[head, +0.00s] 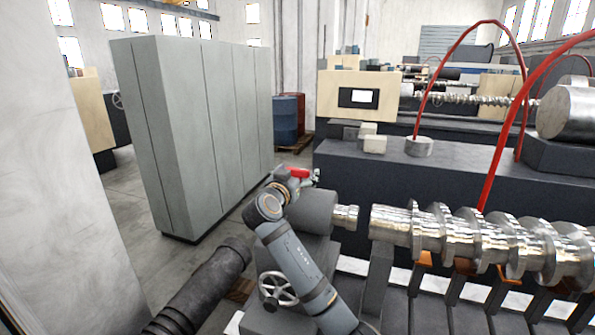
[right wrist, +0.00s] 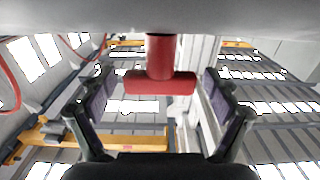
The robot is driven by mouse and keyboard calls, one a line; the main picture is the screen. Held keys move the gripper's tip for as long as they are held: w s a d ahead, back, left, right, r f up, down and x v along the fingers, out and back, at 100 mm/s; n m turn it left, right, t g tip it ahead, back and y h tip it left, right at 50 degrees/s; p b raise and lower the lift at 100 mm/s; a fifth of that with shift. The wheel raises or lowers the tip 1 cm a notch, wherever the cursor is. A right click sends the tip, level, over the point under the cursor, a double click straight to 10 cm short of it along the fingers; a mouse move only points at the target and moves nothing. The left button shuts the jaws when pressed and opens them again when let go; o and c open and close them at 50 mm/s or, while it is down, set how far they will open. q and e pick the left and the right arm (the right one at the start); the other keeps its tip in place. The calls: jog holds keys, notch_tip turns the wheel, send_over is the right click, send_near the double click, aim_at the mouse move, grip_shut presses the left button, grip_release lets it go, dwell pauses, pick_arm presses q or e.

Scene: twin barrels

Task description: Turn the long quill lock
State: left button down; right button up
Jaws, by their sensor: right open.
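The quill lock shows in the right wrist view as a red T-shaped handle (right wrist: 161,82), hanging from the top of the picture. In the head view a red part (head: 299,172) shows above the grey tailstock (head: 308,207), partly covered by my gripper. My right gripper (head: 306,180) is at the red handle. In the right wrist view its two fingers (right wrist: 160,88) are open, one on each side of the crossbar, with a gap visible on both sides. I cannot tell how long the lock is. My left gripper is not in view.
A spoked handwheel (head: 278,289) is on the near side of the tailstock. A tall grey cabinet (head: 195,130) stands at left. Red hoses (head: 505,130) arch at right.

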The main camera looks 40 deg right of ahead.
jog(key=c, duration=1.2)
jog(key=shift+o, duration=0.2)
jog(key=shift+s+f+n+t+y+b, duration=0.1)
jog(key=shift+n+t+y+b, duration=0.45)
jog(key=shift+t+b, duration=0.25)
jog(key=n+t+y+b, duration=0.3)
jog(key=b, duration=0.4)
jog(key=n+t+y+b, duration=0.3)
jog(key=b, duration=0.3)
jog(key=shift+f+y+b, duration=0.2)
jog(key=shift+y+b, duration=0.05)
jog(key=shift+b, duration=0.1)
jog(key=shift+r+n+t+y+b, duration=0.2)
jog(key=shift+n+t+y+b, duration=0.1)
jog(key=shift+y+b, duration=0.15)
jog(key=shift+r, duration=0.1)
jog(key=o, duration=1.2)
jog(key=shift+c, duration=0.2)
